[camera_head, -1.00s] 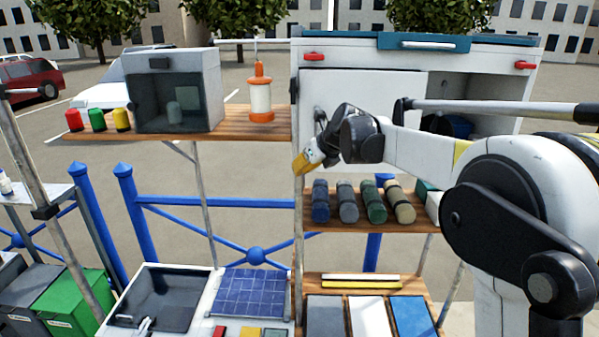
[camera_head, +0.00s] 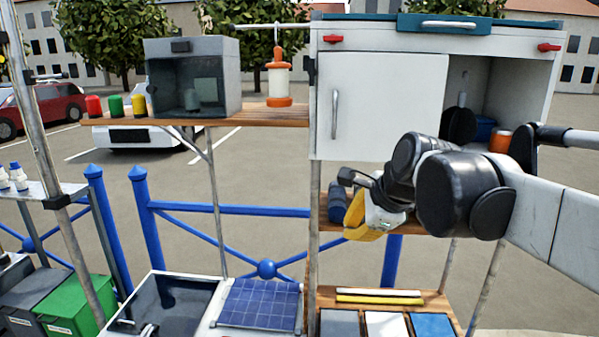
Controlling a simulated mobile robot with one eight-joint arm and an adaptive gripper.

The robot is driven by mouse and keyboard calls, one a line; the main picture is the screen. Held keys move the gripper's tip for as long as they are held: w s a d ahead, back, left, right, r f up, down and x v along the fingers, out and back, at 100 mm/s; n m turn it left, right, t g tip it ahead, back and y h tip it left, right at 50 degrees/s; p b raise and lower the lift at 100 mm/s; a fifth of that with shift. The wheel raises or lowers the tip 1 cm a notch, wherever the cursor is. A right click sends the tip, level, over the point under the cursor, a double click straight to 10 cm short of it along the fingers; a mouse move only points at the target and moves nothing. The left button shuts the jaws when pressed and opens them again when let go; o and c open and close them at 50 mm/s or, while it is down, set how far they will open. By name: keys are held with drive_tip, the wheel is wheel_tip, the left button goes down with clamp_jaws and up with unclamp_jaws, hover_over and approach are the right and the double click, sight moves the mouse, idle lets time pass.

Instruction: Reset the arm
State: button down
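My gripper (camera_head: 352,192), with dark links and a yellow part, is in front of the shelf below the white cabinet (camera_head: 380,105). It points left, and my arm comes in from the right edge. The arm's dark joints cover much of that shelf and its rolled bundles. One blue roll (camera_head: 338,204) shows just left of the gripper; I cannot tell if they touch. I see nothing clearly held. The fingertips are small and partly hidden, so I cannot tell whether they are open.
The cabinet's left door is shut; its right bay is open, with an orange can (camera_head: 500,140) inside. A lantern (camera_head: 278,80) hangs over the wooden side shelf (camera_head: 225,118). A sink (camera_head: 172,300) and a solar panel (camera_head: 258,304) lie below. Blue railings (camera_head: 235,210) run behind.

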drive_tip(key=s+d+f+n+h+b, duration=0.1)
drive_tip(key=s+f+n+b, duration=0.4)
drive_tip(key=f, duration=0.6)
drive_tip(key=s+d+f+n+h+b, duration=0.1)
drive_tip(key=s+d+f+n+b, duration=0.3)
drive_tip(key=s+f, duration=0.5)
drive_tip(key=s+d+f+n+h+b, duration=0.1)
drive_tip(key=s+d+f+n+b, duration=0.1)
drive_tip(key=s+f+n+b, duration=0.5)
wheel_tip(320, 180, down, 6)
drive_tip(key=shift+d+f+n, duration=0.2)
drive_tip(key=shift+d+n, duration=0.2)
drive_tip(key=shift+n, duration=0.7)
